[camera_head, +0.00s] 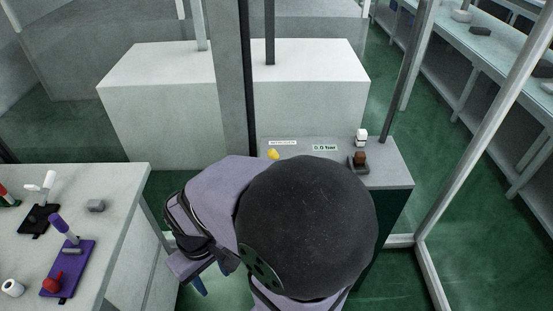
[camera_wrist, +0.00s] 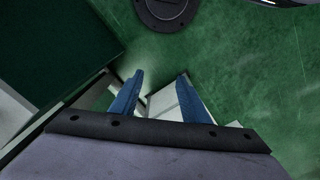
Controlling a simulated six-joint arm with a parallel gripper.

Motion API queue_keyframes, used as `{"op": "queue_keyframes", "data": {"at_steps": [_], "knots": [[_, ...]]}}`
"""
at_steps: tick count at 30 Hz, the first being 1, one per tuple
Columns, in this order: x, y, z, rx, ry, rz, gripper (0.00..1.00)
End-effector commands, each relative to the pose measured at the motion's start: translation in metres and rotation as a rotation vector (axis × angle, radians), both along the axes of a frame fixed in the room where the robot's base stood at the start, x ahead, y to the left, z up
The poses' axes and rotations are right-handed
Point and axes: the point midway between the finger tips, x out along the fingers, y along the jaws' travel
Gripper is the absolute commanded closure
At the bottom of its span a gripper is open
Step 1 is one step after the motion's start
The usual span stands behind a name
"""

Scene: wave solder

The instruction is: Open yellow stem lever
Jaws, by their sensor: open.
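A small yellow part (camera_head: 273,154), likely the yellow stem lever, shows on the grey-topped cabinet (camera_head: 395,174) just beyond my arm. My arm hides what lies below it, so its full shape and position cannot be told. My gripper (camera_head: 197,284) hangs to the left of the cabinet, low and apart from the yellow part. In the wrist view its two blue fingers (camera_wrist: 160,78) are spread with nothing between them, over the green floor. The yellow part is not in the wrist view.
The cabinet also bears a brown-topped control (camera_head: 359,158), a white-topped one (camera_head: 361,136) and labels (camera_head: 325,147). A bench (camera_head: 120,185) with a purple-handled device (camera_head: 72,262) stands at left. A white block (camera_head: 160,95) and dark post (camera_head: 232,75) stand behind.

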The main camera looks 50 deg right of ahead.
Motion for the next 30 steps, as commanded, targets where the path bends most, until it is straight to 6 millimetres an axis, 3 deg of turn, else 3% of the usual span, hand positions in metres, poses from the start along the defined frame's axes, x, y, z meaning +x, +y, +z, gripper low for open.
{"op": "queue_keyframes", "data": {"at_steps": [5, 8, 11, 16, 24, 30], "knots": [[0.004, -0.017, -0.007, -0.054, 0.038, 0.096, 0.59], [0.011, -0.041, -0.014, -0.129, 0.093, 0.226, 0.59], [0.022, -0.078, -0.021, -0.234, 0.180, 0.403, 0.59], [0.054, -0.158, -0.022, -0.448, 0.398, 0.743, 0.59], [0.129, -0.275, 0.003, -0.777, 0.848, 1.182, 0.59], [0.173, -0.320, 0.020, -0.935, 1.160, 1.343, 0.59]]}}
